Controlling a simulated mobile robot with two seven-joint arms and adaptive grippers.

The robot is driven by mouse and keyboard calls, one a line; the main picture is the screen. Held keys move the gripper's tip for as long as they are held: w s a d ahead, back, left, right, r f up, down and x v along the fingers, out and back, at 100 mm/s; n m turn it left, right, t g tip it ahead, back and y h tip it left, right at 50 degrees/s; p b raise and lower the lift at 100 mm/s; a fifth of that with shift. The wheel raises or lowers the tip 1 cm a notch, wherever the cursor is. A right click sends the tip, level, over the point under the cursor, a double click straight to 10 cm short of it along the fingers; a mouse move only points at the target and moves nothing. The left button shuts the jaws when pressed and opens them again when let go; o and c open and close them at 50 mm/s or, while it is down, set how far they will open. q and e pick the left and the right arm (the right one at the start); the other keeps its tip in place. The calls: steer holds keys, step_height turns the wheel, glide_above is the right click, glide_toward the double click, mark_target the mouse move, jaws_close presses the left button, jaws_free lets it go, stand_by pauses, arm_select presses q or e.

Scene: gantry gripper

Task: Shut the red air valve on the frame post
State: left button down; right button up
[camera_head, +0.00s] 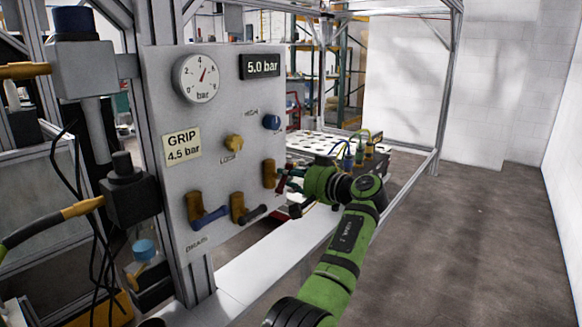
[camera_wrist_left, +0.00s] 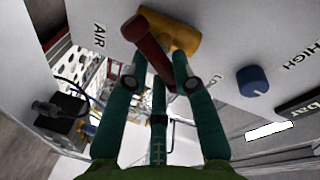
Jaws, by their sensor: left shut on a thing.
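The red air valve lever (camera_wrist_left: 150,50) sits on a brass valve body (camera_wrist_left: 176,34) on the grey panel, beside the AIR lettering. In the head view the brass body (camera_head: 269,173) is at the panel's right edge, and only a bit of the red lever (camera_head: 283,182) shows. My left gripper (camera_head: 290,182) is at that lever and hides most of it. My right gripper is out of view.
Blue (camera_head: 208,215) and black (camera_head: 252,212) levers on brass bodies are lower on the panel. A yellow knob (camera_head: 232,143), a blue knob (camera_head: 271,122), a gauge (camera_head: 197,78) and a 5.0 bar display (camera_head: 259,66) are above. Open floor (camera_head: 470,240) lies to the right.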

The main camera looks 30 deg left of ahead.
arm_select(q)
steer(key=shift+f+m+g+p, duration=0.2)
steer(key=shift+m+g+p, duration=0.3)
steer(key=shift+m, duration=0.85)
steer(key=shift+f+m+g+p, duration=0.2)
steer(key=shift+m+g+p, duration=0.2)
steer(key=shift+m, duration=0.9)
steer(key=shift+f+m+g+p, duration=0.2)
steer(key=shift+m+g+p, duration=0.3)
steer(key=shift+m, duration=0.85)
steer(key=shift+h, duration=0.3)
steer(key=c, duration=1.1)
jaws_free()
steer(key=shift+o, duration=0.2)
steer(key=shift+r, duration=0.1)
steer(key=shift+w, duration=0.1)
